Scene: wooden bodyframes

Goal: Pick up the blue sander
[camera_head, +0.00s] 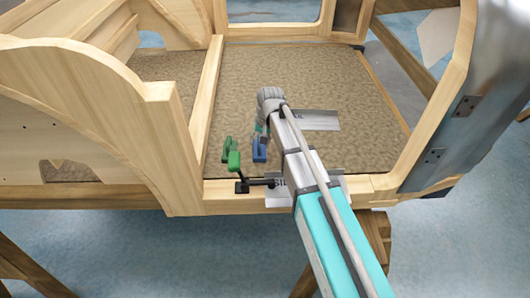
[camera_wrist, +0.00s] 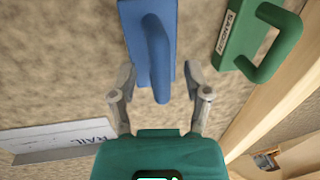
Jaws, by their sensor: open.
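The blue sander (camera_wrist: 135,22) lies on the brown speckled floor of the wooden frame. In the wrist view, my gripper (camera_wrist: 158,80) is open, with one finger on each side of the end of the sander's raised blue handle (camera_wrist: 158,55). I cannot tell whether the fingers touch it. In the head view, the sander (camera_head: 259,150) shows as a small blue block just below my gripper (camera_head: 262,134), and my arm hides part of the area beside it.
A green sanding block (camera_wrist: 235,40) with a handle lies to the right of the blue one. A clamp with a green handle (camera_head: 234,163) stands at the front wooden rail (camera_head: 225,195). White label plates (camera_head: 320,120) lie nearby. Bare floor (camera_head: 340,85) lies behind.

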